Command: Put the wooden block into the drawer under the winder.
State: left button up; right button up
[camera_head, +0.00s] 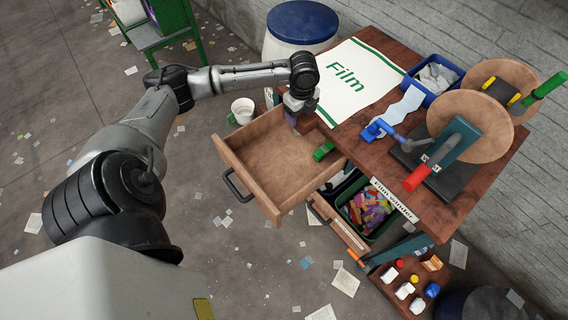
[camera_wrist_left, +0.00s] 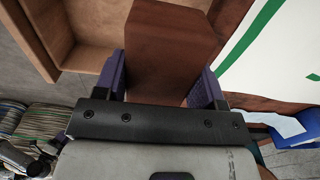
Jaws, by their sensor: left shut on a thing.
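The wooden block is reddish brown; in the left wrist view the block (camera_wrist_left: 166,50) stands between the two purple fingers. My left gripper (camera_head: 293,118) is shut on it, at the right back edge of the open drawer (camera_head: 268,152). In the head view the block (camera_head: 308,122) is mostly hidden by the gripper and close to the table edge. The drawer is pulled out to the left under the table and holds a small green thing (camera_head: 323,151). It also shows in the left wrist view (camera_wrist_left: 85,50). The winder (camera_head: 452,142) stands on the table. My right gripper is out of view.
A white Film sheet (camera_head: 352,75) lies on the table. Below are a second drawer (camera_head: 338,222) and a green crate (camera_head: 378,232) of colourful scraps. A white mug (camera_head: 242,110) and a blue-lidded barrel (camera_head: 302,22) stand beyond the drawer.

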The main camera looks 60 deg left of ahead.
pick_arm(q)
jog(key=shift+s+f, duration=0.25)
jog(key=shift+f, duration=0.1)
notch_tip(320, 180, down, 12)
jog(key=b, duration=0.4)
jog(key=shift+a+f, duration=0.1)
jog(key=shift+f, duration=0.1)
jog(key=shift+f+b, duration=0.95)
jog(key=shift+f, duration=1.5)
jog(key=shift+f, duration=0.15)
jog(key=o, duration=0.8)
jog(key=shift+o, duration=1.2)
